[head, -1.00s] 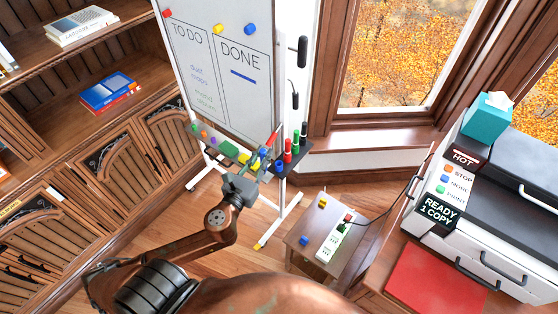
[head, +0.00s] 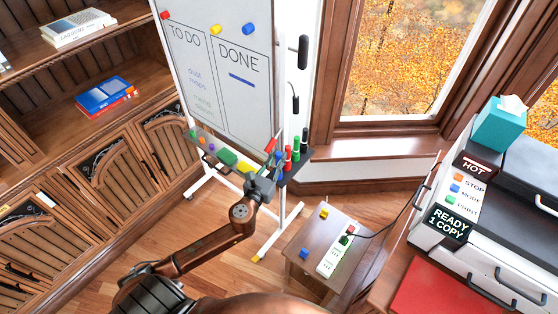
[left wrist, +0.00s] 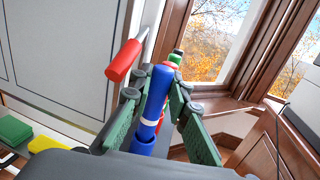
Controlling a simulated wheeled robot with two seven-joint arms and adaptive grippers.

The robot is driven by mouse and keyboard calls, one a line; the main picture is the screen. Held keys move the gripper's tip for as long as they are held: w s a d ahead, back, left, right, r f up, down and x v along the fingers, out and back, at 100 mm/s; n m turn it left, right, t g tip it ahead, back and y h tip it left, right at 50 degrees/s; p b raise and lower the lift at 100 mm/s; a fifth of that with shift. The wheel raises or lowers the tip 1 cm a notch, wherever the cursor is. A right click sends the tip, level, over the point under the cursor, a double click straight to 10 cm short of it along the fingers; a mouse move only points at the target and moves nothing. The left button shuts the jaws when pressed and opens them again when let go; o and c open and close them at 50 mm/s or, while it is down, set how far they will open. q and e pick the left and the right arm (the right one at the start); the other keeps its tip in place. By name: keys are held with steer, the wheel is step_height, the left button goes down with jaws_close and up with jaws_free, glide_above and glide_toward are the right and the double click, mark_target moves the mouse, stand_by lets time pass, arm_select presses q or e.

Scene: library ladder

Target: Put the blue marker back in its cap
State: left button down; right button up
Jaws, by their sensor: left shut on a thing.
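My left gripper (head: 264,181) is at the right part of the whiteboard's tray, near the row of standing markers. In the left wrist view the blue marker (left wrist: 158,88) stands between its two green-padded fingers (left wrist: 152,112), tilted slightly, and the gripper is shut on it. A white band shows on the marker. Below it is a wider blue piece (left wrist: 143,147) that looks like the cap; I cannot tell whether the marker is inside it or just above it. In the head view, a small blue part (head: 279,158) shows beside the gripper. My right gripper is not in view.
A red marker (left wrist: 122,60) sticks out beside the left finger. Red (head: 287,153) and green (head: 296,148) markers stand close to the right. A green eraser (head: 228,156) lies on the tray. A side table (head: 300,238) with a power strip stands below right.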

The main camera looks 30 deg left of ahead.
arm_select(q)
steer(key=shift+s+f, duration=0.1)
steer(key=shift+f, duration=0.35)
steer(key=c, duration=2.2)
jaws_free()
steer(key=shift+f, duration=0.15)
steer(key=o, duration=0.4)
steer(key=shift+r, duration=0.2)
steer(key=shift+c, duration=0.2)
